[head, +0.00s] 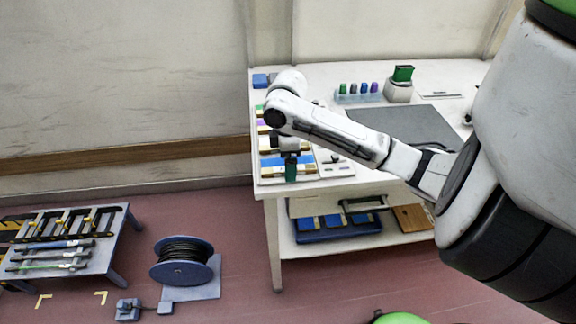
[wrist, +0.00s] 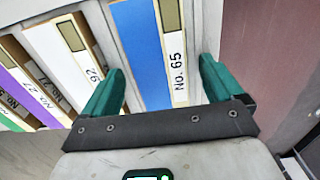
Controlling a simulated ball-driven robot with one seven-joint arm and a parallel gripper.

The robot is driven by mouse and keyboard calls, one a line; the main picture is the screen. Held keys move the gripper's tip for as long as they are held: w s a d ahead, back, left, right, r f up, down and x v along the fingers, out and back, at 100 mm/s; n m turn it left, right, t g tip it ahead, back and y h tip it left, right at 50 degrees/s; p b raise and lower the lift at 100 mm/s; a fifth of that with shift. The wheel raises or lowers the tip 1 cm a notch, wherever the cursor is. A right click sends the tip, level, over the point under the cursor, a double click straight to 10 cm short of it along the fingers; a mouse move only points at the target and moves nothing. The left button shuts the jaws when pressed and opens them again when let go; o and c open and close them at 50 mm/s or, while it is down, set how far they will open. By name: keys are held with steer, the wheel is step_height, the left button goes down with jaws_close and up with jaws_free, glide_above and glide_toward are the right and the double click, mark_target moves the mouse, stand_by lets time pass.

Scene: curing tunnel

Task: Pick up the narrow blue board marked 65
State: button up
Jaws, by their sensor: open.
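The narrow blue board marked 65 (wrist: 138,45) fills the middle of the wrist view, with a white label strip along its right side. In the head view the blue board (head: 303,159) lies near the front of the rack on the white table, partly hidden by my gripper. My gripper (wrist: 162,66) is open and empty, with one green finger to the left of the board and one to its right. In the head view my gripper (head: 291,172) points down over the board. I cannot tell how far above it the fingertips are.
A dark mat (head: 415,122), a small bottle rack (head: 358,97) and a white device (head: 398,90) stand behind. A cable reel (head: 183,262) is on the floor.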

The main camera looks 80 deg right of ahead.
steer(key=c, duration=1.2)
steer(key=shift+o, duration=0.2)
steer(key=shift+r, duration=0.55)
step_height(320, 180, up, 2)
steer(key=shift+r, duration=0.15)
steer(key=s+a+r+p, duration=0.7)
steer(key=s+a+r, duration=0.1)
steer(key=s+r, duration=0.1)
steer(key=shift+s+a+r, duration=0.3)
steer(key=shift+s+r, duration=0.1)
steer(key=shift+s, duration=0.5)
